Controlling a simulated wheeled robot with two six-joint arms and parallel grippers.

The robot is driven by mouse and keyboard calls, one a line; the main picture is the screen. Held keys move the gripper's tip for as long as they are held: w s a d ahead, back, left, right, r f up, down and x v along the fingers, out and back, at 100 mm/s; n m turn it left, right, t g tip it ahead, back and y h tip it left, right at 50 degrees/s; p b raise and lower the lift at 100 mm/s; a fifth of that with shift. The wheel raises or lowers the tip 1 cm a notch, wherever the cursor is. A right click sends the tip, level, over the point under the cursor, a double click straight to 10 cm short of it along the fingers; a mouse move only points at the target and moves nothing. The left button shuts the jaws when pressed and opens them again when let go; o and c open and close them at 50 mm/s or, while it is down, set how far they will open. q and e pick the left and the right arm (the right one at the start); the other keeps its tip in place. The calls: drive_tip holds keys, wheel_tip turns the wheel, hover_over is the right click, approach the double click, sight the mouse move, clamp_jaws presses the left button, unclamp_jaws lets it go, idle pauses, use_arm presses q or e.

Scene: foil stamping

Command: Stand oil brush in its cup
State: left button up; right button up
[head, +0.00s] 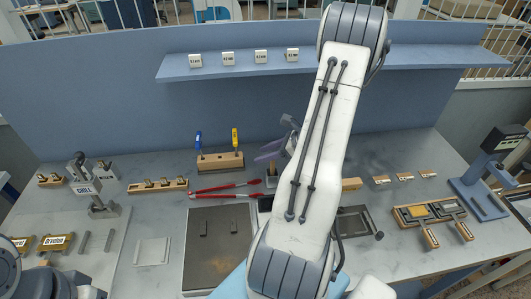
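My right arm crosses the middle of the head view and hides much of the bench. Its gripper (272,149) shows only in part as grey-purple pieces left of the arm, above the back of the bench. Whether its fingers are apart or hold something cannot be made out. A small dark upright item (271,169), possibly the cup, stands just below this gripper; its inside is not visible. I cannot pick out the oil brush with certainty. Grey parts that look like my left wrist show at the bottom left corner, with the fingers unclear.
Red-handled tongs (226,188) lie behind a dark plate (220,248). A wooden stand (220,161) holds a blue and a yellow tool. A grey press (92,183) stands left, a blue stamping machine (482,180) right. A shelf (330,66) carries small labelled blocks.

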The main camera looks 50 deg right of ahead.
drive_tip(key=b+v, duration=0.1)
drive_tip(key=v, duration=0.9)
drive_tip(key=shift+s+b, duration=0.2)
drive_tip(key=shift+b, duration=0.2)
drive_tip(key=shift+r, duration=0.15)
